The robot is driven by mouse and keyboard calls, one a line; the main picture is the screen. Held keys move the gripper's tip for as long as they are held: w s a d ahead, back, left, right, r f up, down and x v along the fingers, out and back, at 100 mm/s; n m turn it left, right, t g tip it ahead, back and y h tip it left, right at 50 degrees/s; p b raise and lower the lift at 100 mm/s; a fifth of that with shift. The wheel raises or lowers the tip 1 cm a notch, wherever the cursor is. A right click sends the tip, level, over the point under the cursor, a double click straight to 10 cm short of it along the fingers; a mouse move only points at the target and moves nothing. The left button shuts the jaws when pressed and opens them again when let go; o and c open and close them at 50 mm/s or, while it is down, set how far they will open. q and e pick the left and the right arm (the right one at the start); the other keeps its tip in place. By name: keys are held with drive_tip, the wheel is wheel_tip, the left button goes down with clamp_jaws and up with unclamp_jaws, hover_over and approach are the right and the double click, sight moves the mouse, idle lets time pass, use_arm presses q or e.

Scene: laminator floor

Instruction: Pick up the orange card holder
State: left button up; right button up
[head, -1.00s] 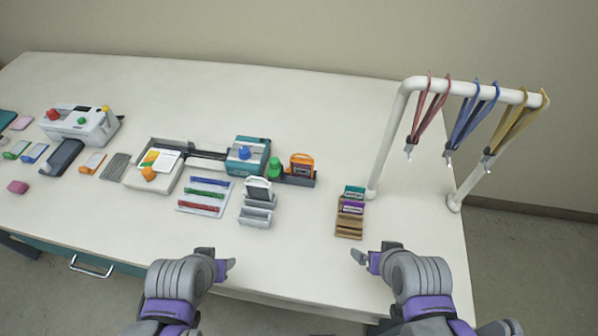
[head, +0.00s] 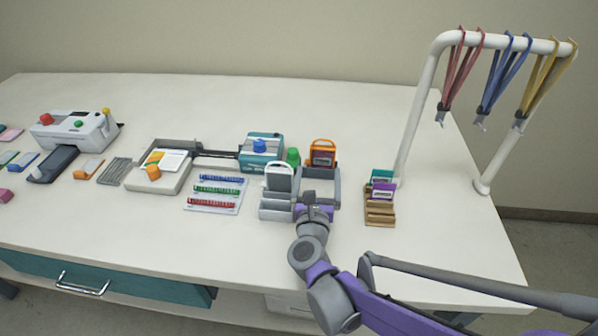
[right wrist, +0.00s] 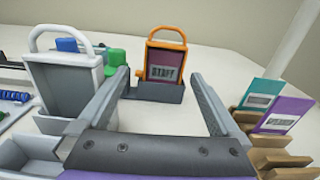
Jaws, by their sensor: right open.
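The orange card holder (head: 322,154) stands upright in a dark grey holder base (right wrist: 156,92) behind the white card holder. In the right wrist view the orange card holder (right wrist: 164,64) shows a purple card with a white label and an orange loop on top. My right gripper (head: 319,175) is open, with its fingers pointing at the orange card holder from the front. In the right wrist view the card holder stands beyond and between the fingertips, apart from them. My left gripper is out of view.
A white card holder (right wrist: 68,75) stands close to the left finger. A green knob (head: 293,157) is left of the orange holder. A wooden rack (head: 379,213) with teal and purple cards is on the right, below a white lanyard stand (head: 420,95).

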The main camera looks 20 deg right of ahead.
sight(321, 159)
drive_tip(key=shift+w+d+f+m, duration=0.1)
drive_tip(key=shift+f+m, duration=0.1)
drive_tip(key=shift+m, duration=0.1)
drive_tip(key=shift+w+d, duration=0.2)
drive_tip(key=x, duration=0.5)
drive_tip(key=shift+s+b, duration=0.1)
drive_tip(key=shift+b, duration=0.2)
drive_tip(key=x, duration=0.5)
drive_tip(key=shift+d+f+b, duration=0.1)
drive_tip(key=shift+d+b, duration=0.25)
drive_tip(key=shift+b, duration=0.05)
drive_tip(key=c, duration=1.2)
